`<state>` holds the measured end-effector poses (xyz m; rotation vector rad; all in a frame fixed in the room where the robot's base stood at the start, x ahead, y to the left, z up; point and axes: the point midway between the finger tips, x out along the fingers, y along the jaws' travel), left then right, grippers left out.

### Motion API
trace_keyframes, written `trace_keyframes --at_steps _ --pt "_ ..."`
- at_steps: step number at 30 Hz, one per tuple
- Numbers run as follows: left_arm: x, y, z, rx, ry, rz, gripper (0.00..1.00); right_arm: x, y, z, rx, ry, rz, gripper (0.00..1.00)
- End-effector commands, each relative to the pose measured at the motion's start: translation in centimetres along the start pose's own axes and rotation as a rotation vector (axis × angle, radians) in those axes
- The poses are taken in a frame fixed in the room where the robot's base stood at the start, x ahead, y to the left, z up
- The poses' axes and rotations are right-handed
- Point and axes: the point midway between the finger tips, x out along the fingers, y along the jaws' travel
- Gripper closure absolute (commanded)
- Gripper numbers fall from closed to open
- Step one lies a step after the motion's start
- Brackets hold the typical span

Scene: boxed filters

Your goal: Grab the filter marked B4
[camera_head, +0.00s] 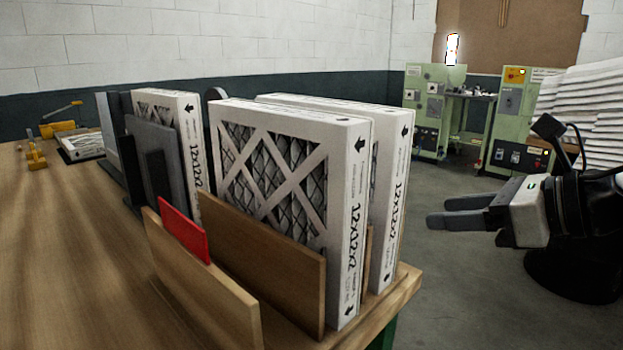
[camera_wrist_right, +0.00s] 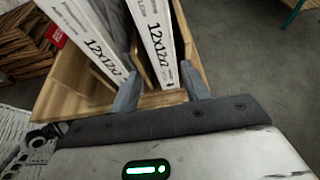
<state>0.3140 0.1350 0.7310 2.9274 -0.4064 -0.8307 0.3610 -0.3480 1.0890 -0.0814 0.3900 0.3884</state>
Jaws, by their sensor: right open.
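Several white boxed filters marked 12x12x2 stand upright in a wooden rack. In the head view, the front filter (camera_head: 345,230) and the one behind it (camera_head: 397,200) are nearest the right end, and another filter (camera_head: 188,145) stands further left. No B4 mark is readable on any of them. My right gripper (camera_head: 432,212) is open and empty, to the right of the rack, its fingers pointing left at the filters. In the right wrist view, the two fingers (camera_wrist_right: 162,72) frame one filter's narrow printed edge (camera_wrist_right: 155,35), with a second filter (camera_wrist_right: 88,40) to the left. My left gripper is not in view.
Wooden dividers (camera_head: 265,262) and a red tag (camera_head: 184,230) are beside the filters on the wooden table (camera_head: 60,260). Dark upright plates (camera_head: 155,160) stand further left. Green machines (camera_head: 427,105) and a white stack (camera_head: 590,105) are behind. Open floor lies right of the rack.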

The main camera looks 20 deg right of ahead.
Motion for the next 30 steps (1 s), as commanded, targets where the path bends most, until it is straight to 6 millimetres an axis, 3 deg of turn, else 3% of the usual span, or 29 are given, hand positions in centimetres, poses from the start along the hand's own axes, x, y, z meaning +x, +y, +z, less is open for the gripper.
trace_keyframes --at_steps 7,15,30 --pt "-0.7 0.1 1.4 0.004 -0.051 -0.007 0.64 4.3 0.1 0.0 0.009 0.004 0.006 0.54" --pt "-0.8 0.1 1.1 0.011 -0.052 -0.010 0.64 7.7 0.0 -0.1 0.005 0.004 0.003 0.54" --pt "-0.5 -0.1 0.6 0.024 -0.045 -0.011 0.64 10.3 0.0 -0.2 0.007 0.003 0.002 0.54"
